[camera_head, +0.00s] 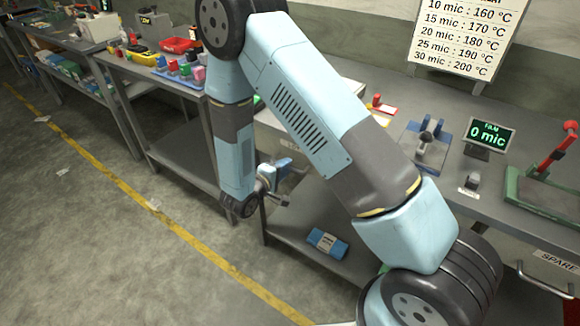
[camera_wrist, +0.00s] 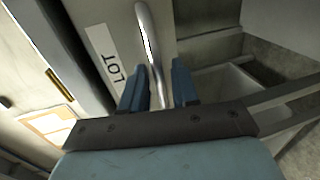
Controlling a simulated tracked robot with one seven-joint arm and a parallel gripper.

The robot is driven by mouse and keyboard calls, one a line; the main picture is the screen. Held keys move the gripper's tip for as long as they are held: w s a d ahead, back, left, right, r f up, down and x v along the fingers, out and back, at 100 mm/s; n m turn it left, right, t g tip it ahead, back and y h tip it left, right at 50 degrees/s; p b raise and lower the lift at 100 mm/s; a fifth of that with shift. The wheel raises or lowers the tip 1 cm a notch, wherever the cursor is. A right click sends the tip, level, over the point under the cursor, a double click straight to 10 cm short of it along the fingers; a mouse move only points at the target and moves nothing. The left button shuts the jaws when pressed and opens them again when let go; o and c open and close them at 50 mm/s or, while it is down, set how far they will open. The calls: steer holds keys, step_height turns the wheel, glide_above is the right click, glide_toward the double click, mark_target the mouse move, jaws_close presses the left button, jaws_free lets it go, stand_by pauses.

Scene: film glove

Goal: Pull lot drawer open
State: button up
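The lot drawer's pale front (camera_wrist: 92,14) fills the upper middle of the wrist view, with a white label reading LOT (camera_wrist: 110,62). A curved metal bar handle (camera_wrist: 148,35) runs down its front. My gripper (camera_wrist: 159,85) has its two blue fingers apart, one on each side of the handle's lower part, with visible gaps between fingers and bar. In the head view my gripper (camera_head: 285,168) is beside the bench, and my arm hides most of the drawer front. How far the drawer stands out cannot be told.
The bench top (camera_head: 400,185) holds a blue-based device (camera_head: 428,145), a film display reading 0 mic (camera_head: 490,136) and a green device with a red lever (camera_head: 545,190). A blue packet (camera_head: 327,243) lies on the lower shelf.

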steer(key=shift+x, duration=0.75)
jaws_close()
steer(key=shift+s, duration=0.1)
